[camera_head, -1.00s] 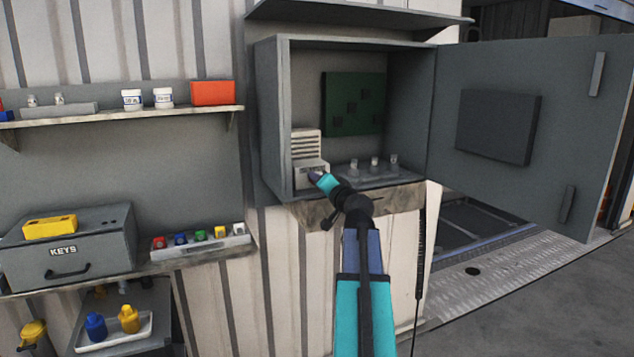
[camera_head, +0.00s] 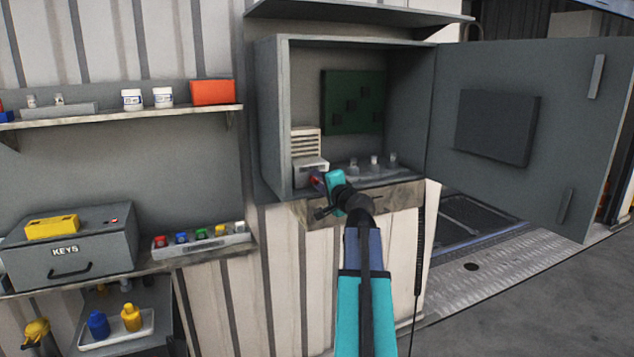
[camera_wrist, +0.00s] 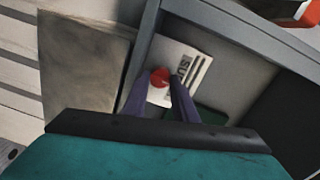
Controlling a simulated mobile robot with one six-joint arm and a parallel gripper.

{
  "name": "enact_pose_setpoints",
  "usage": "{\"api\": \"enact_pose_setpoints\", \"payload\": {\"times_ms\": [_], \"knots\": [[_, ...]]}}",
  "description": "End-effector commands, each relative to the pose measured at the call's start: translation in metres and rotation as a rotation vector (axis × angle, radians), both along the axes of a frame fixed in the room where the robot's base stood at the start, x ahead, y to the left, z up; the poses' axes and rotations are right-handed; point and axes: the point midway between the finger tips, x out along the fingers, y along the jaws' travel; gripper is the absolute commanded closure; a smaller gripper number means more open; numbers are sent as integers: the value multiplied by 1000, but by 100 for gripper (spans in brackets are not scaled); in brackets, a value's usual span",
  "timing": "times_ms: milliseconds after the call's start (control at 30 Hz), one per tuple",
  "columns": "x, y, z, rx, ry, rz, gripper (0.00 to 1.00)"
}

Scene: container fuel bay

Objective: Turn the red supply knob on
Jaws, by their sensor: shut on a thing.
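The red supply knob (camera_wrist: 159,77) sits on the front of a white louvred unit (camera_head: 310,168) inside the open grey cabinet (camera_head: 272,120). In the head view only a small red patch of the knob (camera_head: 316,181) shows beside my gripper (camera_head: 318,180). In the wrist view my gripper (camera_wrist: 160,88) has its two dark fingers on either side of the knob, shut on it. The fingers and wrist hide part of the knob, and I cannot tell its exact angle.
The cabinet door (camera_head: 530,130) stands open to the right. Several small fittings (camera_head: 374,162) stand on the cabinet floor right of my gripper. A green board (camera_head: 353,103) is on the back wall. Shelves with a yellow-topped key box (camera_head: 75,255) are at left.

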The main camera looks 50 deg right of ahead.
Motion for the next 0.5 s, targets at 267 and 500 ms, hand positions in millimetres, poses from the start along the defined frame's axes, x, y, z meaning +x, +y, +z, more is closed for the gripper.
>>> {"api": "enact_pose_setpoints", "payload": {"times_ms": [267, 500], "knots": [[2, 1, 4, 2, -9, 2, 66], [1, 0, 1, 0, -2, 1, 56]]}}
